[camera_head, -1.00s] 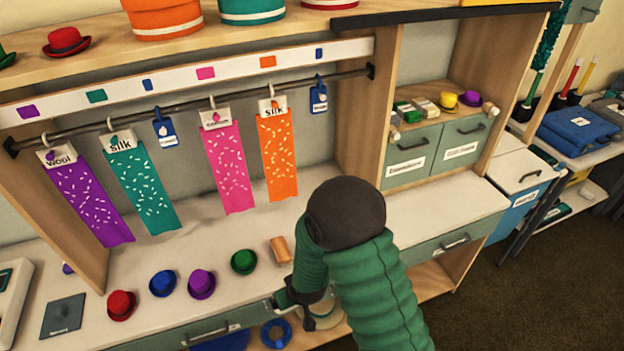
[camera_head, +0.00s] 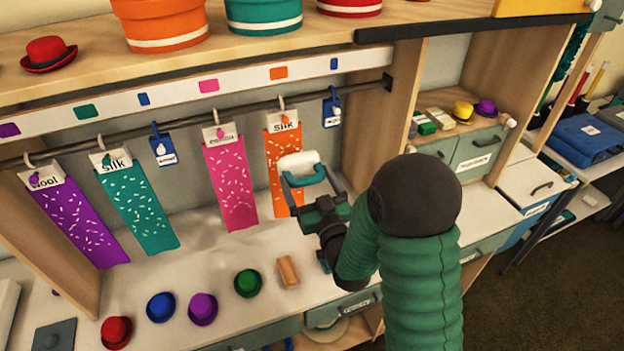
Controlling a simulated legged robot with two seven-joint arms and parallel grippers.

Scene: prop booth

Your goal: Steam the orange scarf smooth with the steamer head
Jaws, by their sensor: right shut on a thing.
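The orange scarf (camera_head: 287,190) hangs from a hook on the rail, with a "silk" card at its top and pale flecks over it. My right gripper (camera_head: 308,180) is shut on the steamer head (camera_head: 298,164), a white rounded piece with teal below it. The steamer head is in front of the scarf's middle and hides part of it. I cannot tell whether it touches the cloth. My left gripper is not in view.
Pink (camera_head: 231,185), teal (camera_head: 138,205) and purple (camera_head: 75,217) scarves hang to the left. A blue tag (camera_head: 332,108) hangs just right of the orange scarf. Small hats, including a green one (camera_head: 248,283), and a wooden block (camera_head: 288,271) are on the counter below.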

